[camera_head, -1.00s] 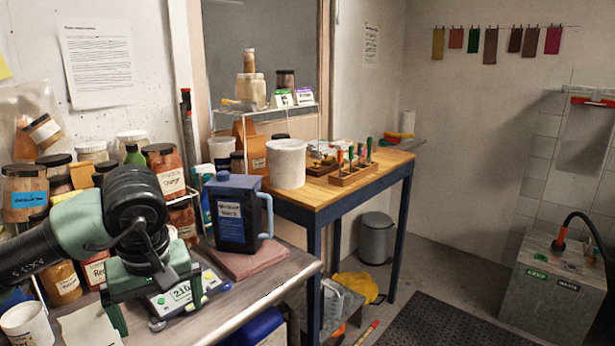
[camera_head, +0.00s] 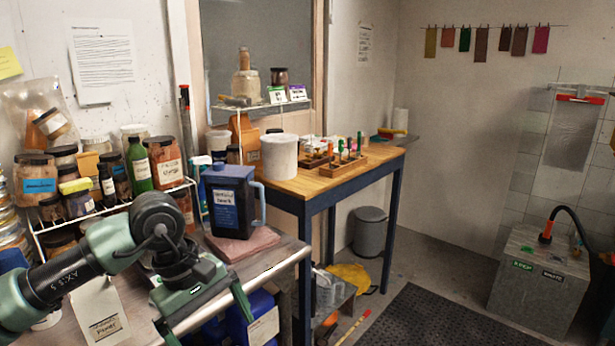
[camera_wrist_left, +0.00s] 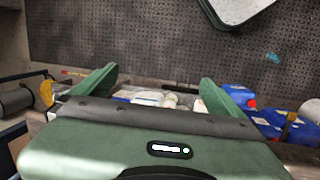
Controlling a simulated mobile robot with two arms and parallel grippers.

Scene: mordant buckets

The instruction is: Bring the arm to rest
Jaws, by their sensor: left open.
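My left arm comes in from the lower left in the head view. Its gripper (camera_head: 207,320) is over the front edge of the grey counter (camera_head: 282,267), pointing down toward the front. The two green fingers are apart, and nothing shows between them. In the left wrist view the gripper (camera_wrist_left: 152,84) is also open and empty, with the dark floor mat beyond it. My right gripper is in neither view.
A dark blue jug (camera_head: 226,205) stands on a reddish slab (camera_head: 243,246) behind the gripper. Jars crowd a wire rack (camera_head: 110,209) at the left. Blue containers (camera_head: 257,318) sit below the counter. A dark mat (camera_head: 440,318) covers open floor at right.

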